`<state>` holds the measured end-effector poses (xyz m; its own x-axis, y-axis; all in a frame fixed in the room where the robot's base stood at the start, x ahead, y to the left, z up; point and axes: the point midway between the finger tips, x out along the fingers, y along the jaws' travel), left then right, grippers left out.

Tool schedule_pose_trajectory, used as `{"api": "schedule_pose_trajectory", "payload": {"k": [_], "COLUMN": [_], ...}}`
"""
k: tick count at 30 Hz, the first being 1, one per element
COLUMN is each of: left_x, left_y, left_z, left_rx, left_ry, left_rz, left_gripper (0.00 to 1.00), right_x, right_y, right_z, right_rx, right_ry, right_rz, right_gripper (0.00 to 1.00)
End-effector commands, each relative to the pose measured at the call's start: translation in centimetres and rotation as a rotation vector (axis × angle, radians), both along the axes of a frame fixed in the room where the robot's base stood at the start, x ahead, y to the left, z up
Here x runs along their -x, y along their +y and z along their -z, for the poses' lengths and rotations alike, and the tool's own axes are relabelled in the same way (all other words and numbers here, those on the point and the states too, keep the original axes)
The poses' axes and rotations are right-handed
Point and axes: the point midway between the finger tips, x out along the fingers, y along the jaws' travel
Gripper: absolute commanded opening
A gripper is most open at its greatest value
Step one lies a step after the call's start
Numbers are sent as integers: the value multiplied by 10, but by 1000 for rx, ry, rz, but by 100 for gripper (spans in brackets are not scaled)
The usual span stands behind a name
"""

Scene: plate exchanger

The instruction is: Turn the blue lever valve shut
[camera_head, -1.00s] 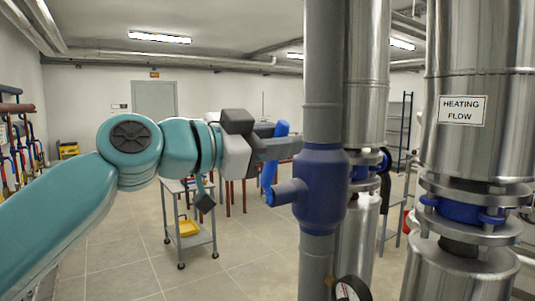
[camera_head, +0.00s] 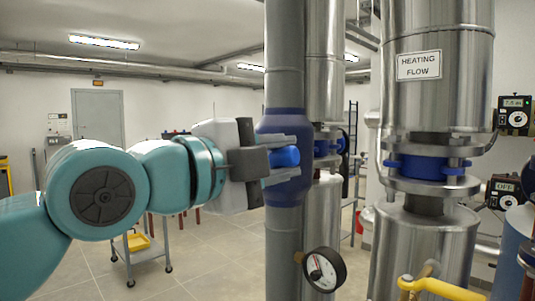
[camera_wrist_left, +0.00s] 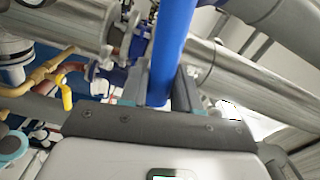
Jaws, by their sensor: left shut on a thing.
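The blue lever (camera_head: 285,157) shows as a short rounded end, pointing roughly toward the head camera, in front of the dark blue valve body (camera_head: 290,122) on the upright grey pipe. My left gripper (camera_head: 287,158) is shut on the lever, one finger above and one below it in the head view. In the left wrist view the lever (camera_wrist_left: 172,45) is a long blue bar running up from between the two fingers (camera_wrist_left: 161,88). The lever's joint with the valve is hidden behind the gripper. My right gripper is not in view.
A pressure gauge (camera_head: 324,270) sits low on the grey pipe. Large metal pipes, one with a HEATING FLOW sign (camera_head: 418,65), stand close on the right. A yellow handle (camera_head: 440,289) is at the lower right. A trolley (camera_head: 142,258) stands on open floor behind.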

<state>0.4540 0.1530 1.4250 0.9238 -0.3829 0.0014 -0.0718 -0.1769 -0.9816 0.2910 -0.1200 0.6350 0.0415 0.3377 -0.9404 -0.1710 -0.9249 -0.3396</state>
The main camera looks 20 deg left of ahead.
Motion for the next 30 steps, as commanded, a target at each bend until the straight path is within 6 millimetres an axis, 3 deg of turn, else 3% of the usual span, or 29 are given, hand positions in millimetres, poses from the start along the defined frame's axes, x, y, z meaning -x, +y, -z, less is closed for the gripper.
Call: {"api": "schedule_pose_trajectory", "payload": {"k": [1,9,29,30], "left_x": [0,0,0,0], "left_y": [-2,-4,-2,-2], "left_z": [11,25,31,31], "left_rx": [-32,-150,-201,-201], "left_ry": [-4,-50,-67,-67], "left_rz": [1,1,3,3], "left_gripper": [0,0,0,38], "right_x": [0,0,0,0], "right_y": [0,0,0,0], "right_z": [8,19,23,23], "right_rx": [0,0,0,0], "right_ry": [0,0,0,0], "right_rz": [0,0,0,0], "right_gripper": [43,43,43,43]}}
